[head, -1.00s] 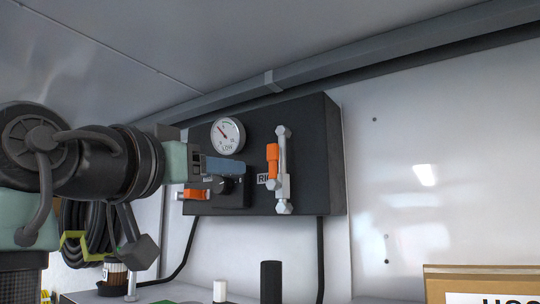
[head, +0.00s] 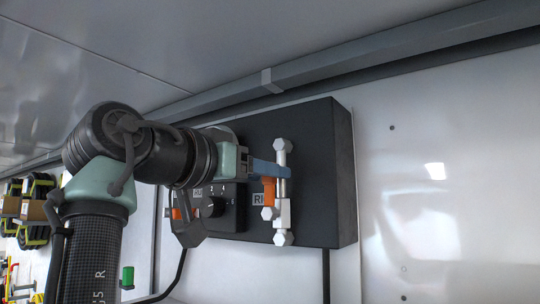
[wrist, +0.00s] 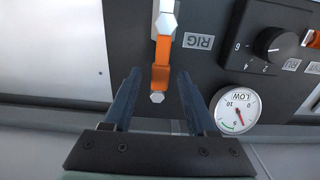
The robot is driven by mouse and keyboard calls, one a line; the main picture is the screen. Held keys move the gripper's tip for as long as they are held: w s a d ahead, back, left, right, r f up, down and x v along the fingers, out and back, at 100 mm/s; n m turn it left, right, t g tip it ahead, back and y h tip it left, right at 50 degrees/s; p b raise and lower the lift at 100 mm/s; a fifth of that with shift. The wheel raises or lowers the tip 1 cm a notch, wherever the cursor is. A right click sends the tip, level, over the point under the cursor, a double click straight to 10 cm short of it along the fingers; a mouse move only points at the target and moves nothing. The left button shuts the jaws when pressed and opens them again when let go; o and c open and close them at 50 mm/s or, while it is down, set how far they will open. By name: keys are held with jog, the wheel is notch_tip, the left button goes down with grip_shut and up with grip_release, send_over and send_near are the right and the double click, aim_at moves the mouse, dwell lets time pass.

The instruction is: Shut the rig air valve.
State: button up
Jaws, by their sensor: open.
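The rig air valve is an orange lever (head: 268,187) on a vertical silver pipe (head: 283,212), on the front of a black panel. The lever stands upright, in line with the pipe. A "RIG" label (head: 259,199) sits beside it. My gripper (head: 272,168) is open at the lever's upper part, and its blue finger covers some of the pipe. The wrist view is upside down. There the orange lever (wrist: 161,62) and a silver fitting lie between the two spread blue fingers (wrist: 157,80). I cannot tell whether a finger touches the lever.
A black knob (wrist: 275,45) and a round gauge (wrist: 237,111) share the panel (head: 310,140). A second orange lever (head: 176,213) is at the panel's left, partly behind my arm. A grey conduit (head: 400,57) runs above. The white wall (head: 430,220) on the right is clear.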

jog(key=shift+w+d+r+p, duration=0.15)
jog(key=shift+w+d+p, duration=0.2)
jog(key=shift+w+d, duration=0.35)
jog(key=shift+w, duration=0.25)
jog(key=shift+s, duration=0.1)
grip_shut()
dwell(0.7)
